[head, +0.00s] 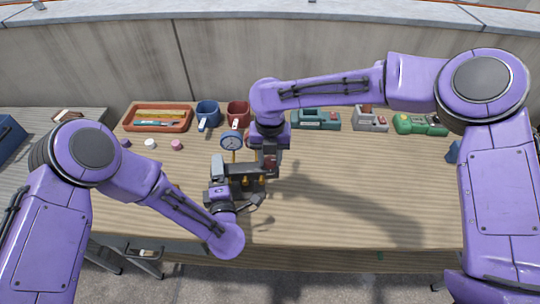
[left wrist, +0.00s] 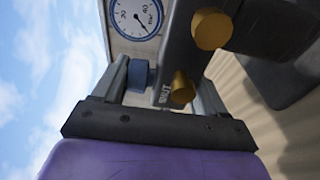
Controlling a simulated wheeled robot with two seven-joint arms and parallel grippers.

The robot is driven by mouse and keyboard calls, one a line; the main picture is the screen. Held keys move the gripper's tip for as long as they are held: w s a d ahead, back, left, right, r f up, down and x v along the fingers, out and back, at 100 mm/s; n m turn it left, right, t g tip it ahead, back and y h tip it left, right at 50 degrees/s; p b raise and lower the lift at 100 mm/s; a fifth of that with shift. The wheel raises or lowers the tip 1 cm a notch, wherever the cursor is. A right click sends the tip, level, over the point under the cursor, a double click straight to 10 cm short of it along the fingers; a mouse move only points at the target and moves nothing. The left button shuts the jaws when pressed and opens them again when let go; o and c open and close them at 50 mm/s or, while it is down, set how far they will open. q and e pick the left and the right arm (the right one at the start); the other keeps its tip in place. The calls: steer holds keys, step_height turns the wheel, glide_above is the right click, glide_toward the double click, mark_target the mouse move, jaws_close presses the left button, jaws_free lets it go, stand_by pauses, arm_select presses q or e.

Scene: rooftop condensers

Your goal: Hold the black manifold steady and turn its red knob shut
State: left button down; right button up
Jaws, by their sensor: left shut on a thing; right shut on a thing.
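The black manifold (head: 240,170) is above the wooden table, with a round blue-rimmed gauge (head: 231,141) standing up from it and brass fittings (head: 245,181) on its near side. My left gripper (head: 217,172) is shut on the manifold's left end. In the left wrist view, the dark manifold body (left wrist: 180,45), the gauge (left wrist: 135,17), brass fittings (left wrist: 212,28) and a blue knob (left wrist: 138,75) show by the fingers. My right gripper (head: 269,161) comes down from above at the manifold's right end, shut on the red knob (head: 270,163), which is mostly hidden by the fingers.
Small caps lie at left. Teal, grey and green devices (head: 420,124) stand at back right. The table's middle right (head: 380,190) is clear.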

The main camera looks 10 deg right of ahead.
mark_target(270, 160)
steer(key=m, duration=0.8)
steer(key=shift+m, duration=0.4)
steer(key=m, duration=0.4)
arm_select(q)
steer(key=shift+d, duration=0.1)
arm_select(e)
steer(key=shift+a+m, duration=0.1)
steer(key=shift+m, duration=2.1)
steer(key=o, duration=1)
steer(key=shift+o, duration=0.2)
step_height(270, 160, up, 12)
